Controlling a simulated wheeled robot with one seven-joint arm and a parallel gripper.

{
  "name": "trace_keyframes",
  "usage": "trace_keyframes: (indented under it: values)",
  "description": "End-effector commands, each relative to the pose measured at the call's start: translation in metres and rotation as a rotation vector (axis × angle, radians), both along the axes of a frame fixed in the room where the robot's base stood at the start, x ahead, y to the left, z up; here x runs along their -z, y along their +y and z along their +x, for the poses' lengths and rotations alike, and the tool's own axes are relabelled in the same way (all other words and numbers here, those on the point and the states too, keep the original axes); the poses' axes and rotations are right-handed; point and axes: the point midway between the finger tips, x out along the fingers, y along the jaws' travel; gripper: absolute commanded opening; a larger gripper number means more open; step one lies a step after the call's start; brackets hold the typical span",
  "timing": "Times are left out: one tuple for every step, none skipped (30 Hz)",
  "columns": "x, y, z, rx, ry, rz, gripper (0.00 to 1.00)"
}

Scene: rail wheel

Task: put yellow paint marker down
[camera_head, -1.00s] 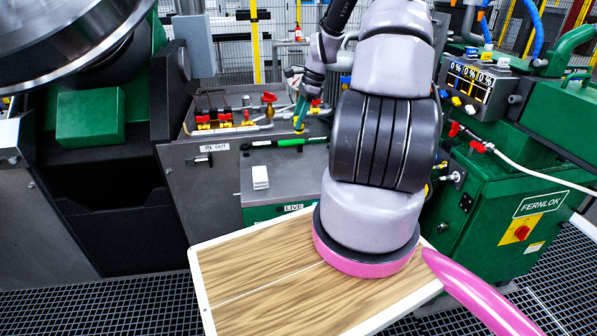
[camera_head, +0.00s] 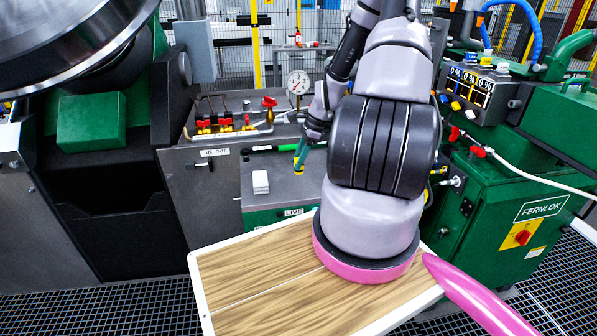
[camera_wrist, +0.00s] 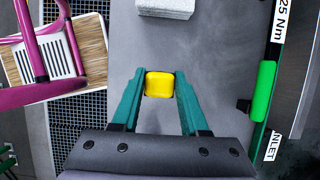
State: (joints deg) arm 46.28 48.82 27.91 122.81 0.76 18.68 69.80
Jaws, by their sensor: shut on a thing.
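The yellow paint marker (camera_wrist: 159,84) shows in the wrist view as a yellow rounded square end between the two teal fingers of my gripper (camera_wrist: 160,92). My gripper is shut on it. In the head view my gripper (camera_head: 300,157) points down over the grey bench top (camera_head: 285,172). Only a small bit of yellow shows at the fingertips there, and the rest of the marker is hidden. I cannot tell whether the marker touches the bench top.
A white block (camera_head: 260,182) lies on the bench top to the left of my gripper. A green-handled tool (camera_wrist: 265,90) lies along the bench's back edge. A dial gauge (camera_head: 298,82) and red-handled valves (camera_head: 269,102) stand behind. Bare grey surface surrounds the gripper.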

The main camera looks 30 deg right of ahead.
Motion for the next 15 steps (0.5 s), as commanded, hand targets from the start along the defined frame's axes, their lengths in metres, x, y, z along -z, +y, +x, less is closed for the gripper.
trace_keyframes:
  values:
    - [0.003,0.0,0.0,0.0,0.0,0.0,0.0]
    - [0.005,0.0,0.0,0.0,0.0,0.0,0.0]
    - [0.009,0.0,0.0,0.0,0.0,0.0,0.0]
    - [0.012,0.0,0.0,0.0,0.0,0.0,0.0]
    - [0.016,0.0,0.0,0.0,0.001,0.001,0.0]
    - [0.022,0.001,-0.001,-0.001,0.001,0.001,0.0]
    - [0.027,0.001,0.0,-0.001,0.001,0.001,0.0]
    - [0.031,0.001,0.0,-0.001,0.001,0.001,0.0]
    - [0.036,0.001,0.0,0.0,0.001,0.001,0.0]
    - [0.039,0.001,0.0,0.0,0.001,0.001,0.0]
    - [0.04,0.0,0.0,0.0,0.0,0.0,0.0]
    - [0.04,0.0,0.0,0.0,-0.002,-0.001,0.0]
    - [0.04,0.0,0.001,0.0,-0.002,-0.002,0.0]
    - [0.04,0.0,0.001,0.0,-0.002,-0.002,0.0]
    - [0.04,0.0,0.001,0.0,-0.002,-0.002,0.0]
